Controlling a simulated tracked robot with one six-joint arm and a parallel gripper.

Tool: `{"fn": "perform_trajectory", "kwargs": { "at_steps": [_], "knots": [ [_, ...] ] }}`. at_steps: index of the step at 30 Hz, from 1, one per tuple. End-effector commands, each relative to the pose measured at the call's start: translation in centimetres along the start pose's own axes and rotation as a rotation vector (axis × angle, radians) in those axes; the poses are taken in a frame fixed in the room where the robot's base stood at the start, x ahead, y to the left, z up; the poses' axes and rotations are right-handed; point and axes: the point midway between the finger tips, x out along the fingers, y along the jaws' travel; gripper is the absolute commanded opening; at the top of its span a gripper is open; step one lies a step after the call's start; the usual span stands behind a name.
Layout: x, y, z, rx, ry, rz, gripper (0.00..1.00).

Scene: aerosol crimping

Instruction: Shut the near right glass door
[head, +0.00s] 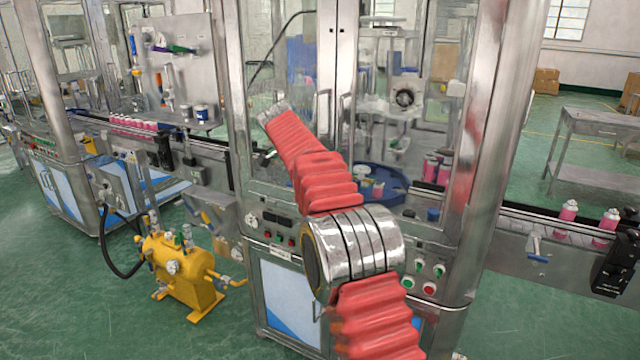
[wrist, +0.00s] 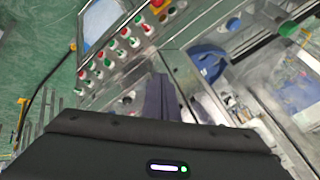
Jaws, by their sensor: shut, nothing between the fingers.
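The near right glass door (head: 420,70) is the right-hand pane of the steel cabinet. Its upright handle (head: 344,112) stands beside the left door's handle (head: 324,106), and a narrow seam runs between the two doors. I cannot tell whether the right door is flush or slightly ajar; my arm covers its lower left part. My gripper shows in the wrist view (wrist: 160,97), its dark fingers together and empty, over the cabinet front near the control panel. In the head view my arm reaches up and left across the doors, and the fingers cannot be made out.
A button panel (head: 425,270) sits below the doors, also seen in the wrist view (wrist: 118,50). A blue round turntable (head: 385,182) is inside the cabinet. A yellow pump (head: 180,272) stands on the floor at left. A conveyor with pink cans (head: 568,211) runs out at right.

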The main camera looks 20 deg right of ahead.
Motion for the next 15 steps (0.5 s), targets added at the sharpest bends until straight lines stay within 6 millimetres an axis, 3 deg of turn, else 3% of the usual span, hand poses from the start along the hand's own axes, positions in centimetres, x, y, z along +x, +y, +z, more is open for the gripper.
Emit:
{"fn": "perform_trajectory", "kwargs": {
  "at_steps": [15],
  "knots": [
    [-5.7, -2.1, 1.1, 0.001, 0.0, -0.002, 0.0]
  ]
}}
